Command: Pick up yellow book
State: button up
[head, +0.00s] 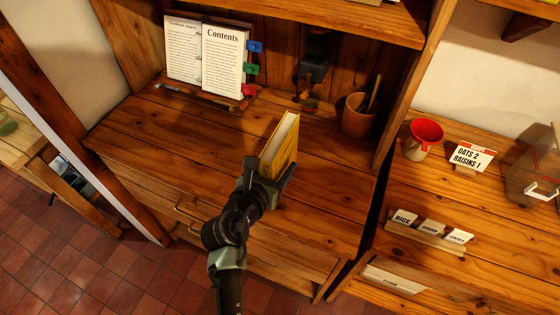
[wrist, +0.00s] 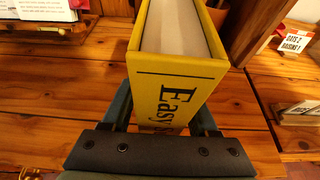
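The yellow book (head: 282,147) is upright over the wooden desk surface, with its pale page edges facing up. In the wrist view the yellow book (wrist: 178,85) fills the middle, its spine with dark "Easy" lettering facing me. My gripper (head: 264,180) is at the near, lower end of the book. In the wrist view the fingers of my gripper (wrist: 165,118) are on both sides of the spine, very close to the covers. I cannot tell whether they press on it. The book's lower edge is hidden, so I cannot tell if it touches the desk.
An open "Contents" book (head: 222,60) stands on a wooden holder at the back left. A brown cup (head: 358,118) with a utensil stands at the back right. A shelf upright (head: 412,85) rises right of it. The desk left of the yellow book is clear.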

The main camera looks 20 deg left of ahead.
grip_shut()
dwell(1.1)
